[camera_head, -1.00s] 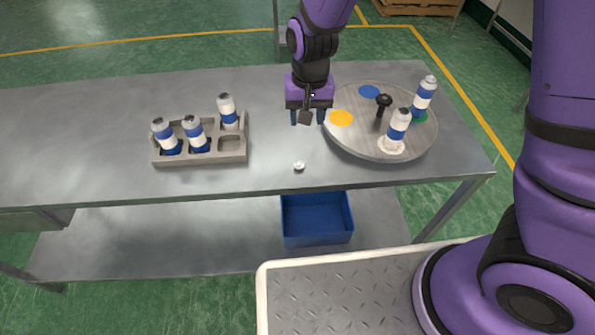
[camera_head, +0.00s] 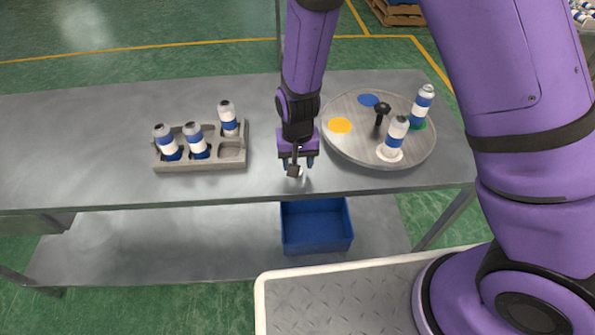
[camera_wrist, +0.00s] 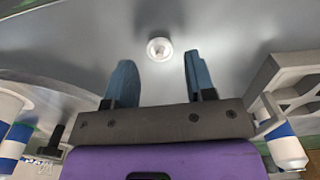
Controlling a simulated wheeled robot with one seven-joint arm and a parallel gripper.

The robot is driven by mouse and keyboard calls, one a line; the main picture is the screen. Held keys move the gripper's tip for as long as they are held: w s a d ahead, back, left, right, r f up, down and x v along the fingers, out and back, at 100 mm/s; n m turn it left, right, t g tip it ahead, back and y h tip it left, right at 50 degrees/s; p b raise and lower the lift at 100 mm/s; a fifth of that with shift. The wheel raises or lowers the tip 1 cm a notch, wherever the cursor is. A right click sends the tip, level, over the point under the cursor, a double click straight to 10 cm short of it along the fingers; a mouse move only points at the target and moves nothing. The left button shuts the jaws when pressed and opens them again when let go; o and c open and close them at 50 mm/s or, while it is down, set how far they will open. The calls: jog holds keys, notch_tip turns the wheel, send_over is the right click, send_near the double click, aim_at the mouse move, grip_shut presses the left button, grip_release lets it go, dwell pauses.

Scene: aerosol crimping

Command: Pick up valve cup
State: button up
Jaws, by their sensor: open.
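The valve cup (camera_wrist: 159,49) is a small, round, whitish metal piece on the grey table (camera_wrist: 225,30). In the wrist view it lies beyond the fingertips, in line with the gap between them. My gripper (camera_wrist: 157,72) is open and empty, its two blue fingers apart. In the head view my gripper (camera_head: 297,165) hangs low over the front of the table, and the valve cup is mostly hidden behind the gripper and its wrist camera.
A grey rack (camera_head: 230,164) with several blue-and-white cans stands to the left. A round turntable (camera_head: 350,150) with two cans, coloured spots and a black knob (camera_head: 382,108) stands to the right. A blue bin (camera_head: 316,232) sits below the table.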

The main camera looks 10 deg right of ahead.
jog(key=shift+f, duration=1.35)
jog(key=c, duration=0.8)
jog(key=shift+r, duration=0.1)
